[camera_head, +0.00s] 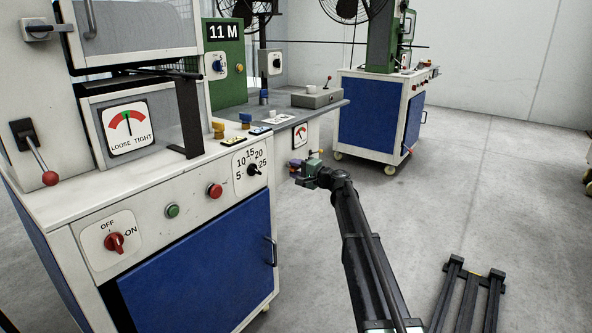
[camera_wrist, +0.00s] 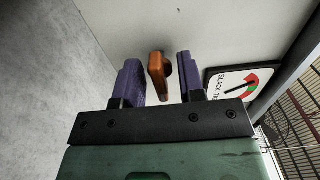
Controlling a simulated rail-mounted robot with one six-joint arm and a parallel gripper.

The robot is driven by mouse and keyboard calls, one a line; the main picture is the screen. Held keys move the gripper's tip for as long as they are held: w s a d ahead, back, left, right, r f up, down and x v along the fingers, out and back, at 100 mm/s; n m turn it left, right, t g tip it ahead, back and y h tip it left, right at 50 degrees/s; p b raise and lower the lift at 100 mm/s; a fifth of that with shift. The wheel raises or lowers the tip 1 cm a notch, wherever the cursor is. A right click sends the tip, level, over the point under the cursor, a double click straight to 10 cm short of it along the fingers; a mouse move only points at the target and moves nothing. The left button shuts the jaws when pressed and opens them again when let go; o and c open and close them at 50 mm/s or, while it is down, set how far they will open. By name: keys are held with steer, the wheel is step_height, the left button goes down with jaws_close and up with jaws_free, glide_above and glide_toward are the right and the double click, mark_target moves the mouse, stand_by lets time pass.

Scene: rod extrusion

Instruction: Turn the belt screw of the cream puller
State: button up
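The belt screw (camera_wrist: 157,72) is a small orange-brown knob or handle on a pale panel (camera_wrist: 225,25) in the wrist view. My gripper (camera_wrist: 161,82) is open, with one purple finger on each side of the screw. Gaps show between the screw and both fingers; I cannot tell how deep it sits between them. A "SLACK TIGHT" gauge (camera_wrist: 238,82) is to the right of the fingers. In the head view, my gripper (camera_head: 297,166) is at the pale panel's side, below a small gauge (camera_head: 300,134). The screw cannot be made out clearly there.
A large cream and blue cabinet (camera_head: 200,265) with knobs, a dial and a "LOOSE TIGHT" gauge (camera_head: 128,127) stands at left. A grey table (camera_head: 300,112) extends above my gripper. Another blue cabinet (camera_head: 365,112) stands behind. The floor (camera_head: 480,190) at right is largely clear.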

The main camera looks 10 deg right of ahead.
steer(key=shift+c, duration=0.3)
steer(key=c, duration=0.6)
steer(key=shift+m, duration=2.8)
steer(key=o, duration=0.7)
steer(key=shift+c, duration=0.2)
steer(key=shift+d, duration=0.1)
